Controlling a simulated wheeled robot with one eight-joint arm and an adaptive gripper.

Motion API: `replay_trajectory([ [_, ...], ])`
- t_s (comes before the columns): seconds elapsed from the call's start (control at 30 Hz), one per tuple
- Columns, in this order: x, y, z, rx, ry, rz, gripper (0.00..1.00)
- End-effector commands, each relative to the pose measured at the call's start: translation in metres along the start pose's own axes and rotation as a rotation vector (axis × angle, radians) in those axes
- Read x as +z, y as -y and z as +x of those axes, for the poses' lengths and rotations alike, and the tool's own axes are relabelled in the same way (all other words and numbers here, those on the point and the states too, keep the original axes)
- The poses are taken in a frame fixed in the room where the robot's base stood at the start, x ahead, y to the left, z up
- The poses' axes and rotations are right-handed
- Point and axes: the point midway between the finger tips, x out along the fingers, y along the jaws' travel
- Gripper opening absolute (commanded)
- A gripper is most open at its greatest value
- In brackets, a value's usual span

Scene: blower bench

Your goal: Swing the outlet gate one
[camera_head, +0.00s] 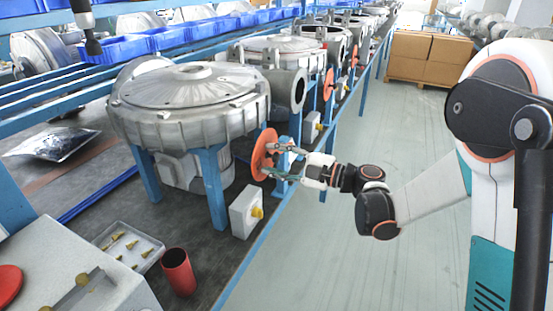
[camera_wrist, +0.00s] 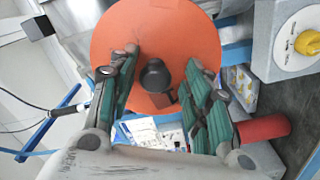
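The outlet gate is an orange-red disc (camera_head: 262,156) below and beside the open outlet pipe (camera_head: 299,90) of the nearest grey blower (camera_head: 190,105). The pipe mouth is uncovered. In the wrist view the disc (camera_wrist: 115,40) fills the top centre, with a dark round knob (camera_wrist: 155,76) standing out from it. My gripper (camera_head: 276,161) is at the disc's right side in the head view. In the wrist view my gripper (camera_wrist: 162,68) has its green-padded fingers apart, one on each side of the knob. A gap shows on both sides, so I see no clear contact.
A grey box with a yellow knob (camera_head: 246,211) stands below the disc. A red cup (camera_head: 178,272) and a tray of brass fittings (camera_head: 128,246) are on the bench at front left. More blowers line the bench behind. The floor to the right (camera_head: 400,130) is clear.

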Motion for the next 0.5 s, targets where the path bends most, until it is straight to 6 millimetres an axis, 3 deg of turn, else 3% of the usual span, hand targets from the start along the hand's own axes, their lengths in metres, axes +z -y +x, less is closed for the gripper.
replay_trajectory([
  [0.3, 0.000, -0.002, -0.003, 0.003, 0.000, 0.001, 0.46],
  [0.5, 0.000, -0.002, -0.028, 0.005, 0.003, 0.002, 0.46],
])
